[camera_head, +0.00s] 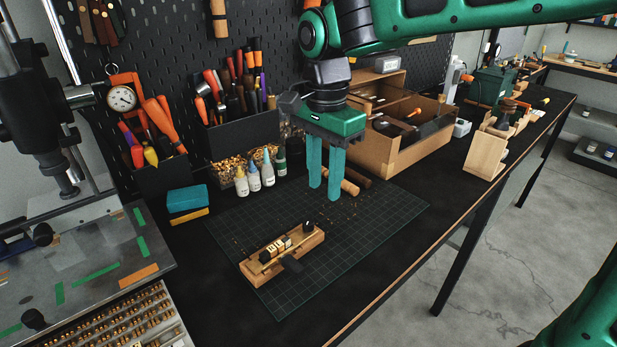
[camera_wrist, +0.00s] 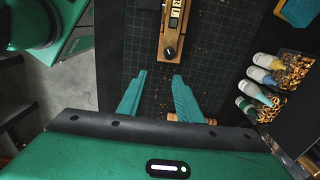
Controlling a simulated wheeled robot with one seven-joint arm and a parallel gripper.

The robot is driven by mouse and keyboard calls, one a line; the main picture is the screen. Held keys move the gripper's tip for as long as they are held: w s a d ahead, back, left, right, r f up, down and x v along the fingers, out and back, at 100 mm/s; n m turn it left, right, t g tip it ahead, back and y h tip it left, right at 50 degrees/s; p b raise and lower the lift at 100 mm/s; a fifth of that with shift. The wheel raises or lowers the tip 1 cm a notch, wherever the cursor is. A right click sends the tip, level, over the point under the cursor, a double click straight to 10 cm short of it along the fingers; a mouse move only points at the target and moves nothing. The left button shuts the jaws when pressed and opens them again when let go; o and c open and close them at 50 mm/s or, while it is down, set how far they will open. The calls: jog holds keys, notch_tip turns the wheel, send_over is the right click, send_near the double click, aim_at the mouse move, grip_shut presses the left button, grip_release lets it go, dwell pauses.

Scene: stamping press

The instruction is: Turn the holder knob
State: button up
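The holder (camera_head: 281,257) is a wooden block with brass letter pieces, lying on the dark green cutting mat (camera_head: 378,214). Its black knob (camera_head: 308,228) sits at the far right end in the head view. In the wrist view the knob (camera_wrist: 169,52) is at the near end of the holder (camera_wrist: 173,24), ahead of the fingertips and roughly between their lines. My gripper (camera_head: 325,194) points down above the mat, behind the holder and apart from it. Its two teal fingers are parted with nothing between them, as the wrist view (camera_wrist: 160,74) also shows.
Small bottles (camera_head: 254,178) and bins of brass bits stand behind the mat on the left. A wooden handle (camera_head: 347,186) lies close behind my fingers. A press with a type tray (camera_head: 130,322) is at left.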

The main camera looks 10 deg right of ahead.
aim_at(308, 220)
jog(key=a+f, duration=0.1)
jog(key=f, duration=0.1)
jog(key=a+f, duration=0.1)
jog(key=f, duration=0.2)
jog(key=a+f, duration=0.1)
jog(key=f, duration=0.2)
jog(key=shift+f, duration=0.35)
jog(key=shift+c, duration=0.9)
jog(key=shift+m, duration=0.3)
jog(key=c, duration=0.4)
